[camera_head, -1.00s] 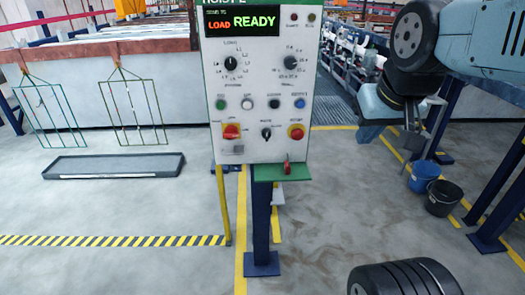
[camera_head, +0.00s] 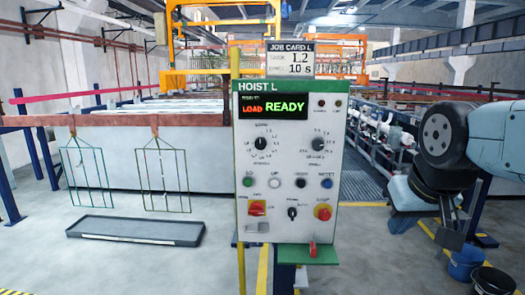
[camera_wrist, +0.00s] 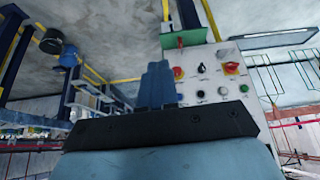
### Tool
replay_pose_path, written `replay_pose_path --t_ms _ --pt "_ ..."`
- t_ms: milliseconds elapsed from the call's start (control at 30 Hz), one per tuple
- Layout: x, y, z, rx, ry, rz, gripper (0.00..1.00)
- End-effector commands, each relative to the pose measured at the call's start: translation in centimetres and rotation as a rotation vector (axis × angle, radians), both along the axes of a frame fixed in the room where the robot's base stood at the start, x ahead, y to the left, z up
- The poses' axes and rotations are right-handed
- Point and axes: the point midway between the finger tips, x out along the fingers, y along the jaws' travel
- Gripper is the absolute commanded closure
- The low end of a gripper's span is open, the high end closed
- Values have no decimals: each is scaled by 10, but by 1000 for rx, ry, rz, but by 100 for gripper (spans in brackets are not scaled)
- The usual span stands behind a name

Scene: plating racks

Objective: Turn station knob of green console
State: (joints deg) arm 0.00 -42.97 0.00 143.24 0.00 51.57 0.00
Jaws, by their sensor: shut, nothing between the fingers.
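The green-trimmed console (camera_head: 288,225), titled HOIST L, is a white panel on a post in the middle of the head view. Its display (camera_head: 279,106) reads LOAD and READY. Below are two black dials, a left knob (camera_head: 260,143) and a right knob (camera_head: 319,144); their small labels are hard to read, so I cannot tell which is the station knob. My gripper (camera_head: 454,236) is right of the console, apart from it. In the wrist view its blue fingers (camera_wrist: 158,85) are shut and empty, with the console (camera_wrist: 212,72) upside down beyond them.
A job card (camera_head: 289,58) above the console reads L2 and 10 s. A red switch (camera_head: 312,249) sits at the green shelf. Below the dials are several buttons and a red rotary switch (camera_head: 257,208). A long tray (camera_head: 135,230) lies on the floor left; buckets (camera_head: 465,263) stand right.

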Motion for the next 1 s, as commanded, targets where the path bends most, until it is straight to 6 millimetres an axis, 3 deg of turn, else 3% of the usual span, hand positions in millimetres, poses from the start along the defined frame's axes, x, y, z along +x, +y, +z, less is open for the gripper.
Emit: replay_pose_path --t_ms 467,600,767,1000 --pt "0 0 0 0 0 0 100" --pt "6 2 0 3 -13 9 87" --pt "45 18 -1 23 -99 60 71" --pt "129 60 -1 67 -323 152 48"
